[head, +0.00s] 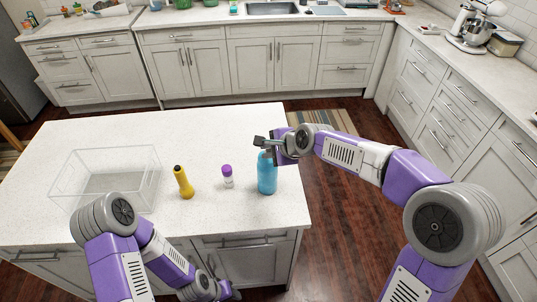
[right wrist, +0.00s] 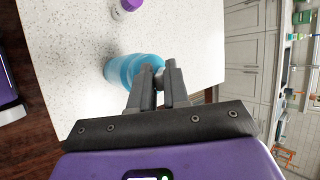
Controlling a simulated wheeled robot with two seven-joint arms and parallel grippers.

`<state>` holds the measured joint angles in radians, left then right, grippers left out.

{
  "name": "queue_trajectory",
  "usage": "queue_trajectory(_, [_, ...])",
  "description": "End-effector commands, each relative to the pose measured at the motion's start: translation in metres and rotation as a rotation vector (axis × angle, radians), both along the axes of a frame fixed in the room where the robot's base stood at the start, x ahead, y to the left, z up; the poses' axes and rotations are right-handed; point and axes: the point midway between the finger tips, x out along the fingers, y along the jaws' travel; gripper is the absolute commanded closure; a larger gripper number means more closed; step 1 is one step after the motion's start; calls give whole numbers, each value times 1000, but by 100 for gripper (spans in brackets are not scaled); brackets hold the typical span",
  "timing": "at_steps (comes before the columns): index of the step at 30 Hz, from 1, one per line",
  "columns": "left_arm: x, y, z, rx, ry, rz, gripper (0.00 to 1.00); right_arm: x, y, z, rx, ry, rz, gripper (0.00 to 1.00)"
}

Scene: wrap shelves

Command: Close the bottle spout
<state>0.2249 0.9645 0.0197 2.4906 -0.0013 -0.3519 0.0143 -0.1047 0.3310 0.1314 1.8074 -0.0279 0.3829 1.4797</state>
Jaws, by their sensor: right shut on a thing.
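A blue bottle (head: 267,178) stands upright on the white island near its right end. It also shows in the right wrist view (right wrist: 122,68). My right gripper (head: 263,146) is at the top of the bottle, coming in from the right. In the right wrist view my right gripper's fingers (right wrist: 160,74) are close together on the small grey spout (right wrist: 158,70) at the bottle's top. The fingers hide most of the spout, so I cannot tell its angle. My left arm is folded low at the front; its fingertips are out of the picture.
On the island (head: 130,140), a small white bottle with a purple cap (head: 227,178) stands left of the blue bottle. The island's back is clear.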

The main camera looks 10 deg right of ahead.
Motion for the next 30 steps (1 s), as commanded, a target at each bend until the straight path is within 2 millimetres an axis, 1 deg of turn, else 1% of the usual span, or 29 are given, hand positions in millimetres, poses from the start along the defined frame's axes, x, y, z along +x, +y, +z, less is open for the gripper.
queue_trajectory(3, [0, 0, -3, 0, 0, 0, 57, -1, 0, -2, 0, -6, 1, 100])
queue_trajectory(14, [0, 0, -3, 0, 0, 0, 57, -1, 0, -2, 0, -8, 1, 100])
queue_trajectory(15, [0, 0, -3, 0, 0, 0, 57, -1, 0, -2, 0, -8, 1, 83])
queue_trajectory(19, [0, 0, -3, 0, 0, 0, 57, -1, 0, -1, 0, -9, 0, 63])
queue_trajectory(27, [0, 0, -3, 0, 0, 0, 57, -1, 0, -1, 1, -11, 0, 62])
queue_trajectory(30, [0, 0, -3, 0, 0, 0, 57, -4, -3, 4, 1, -12, 0, 62])
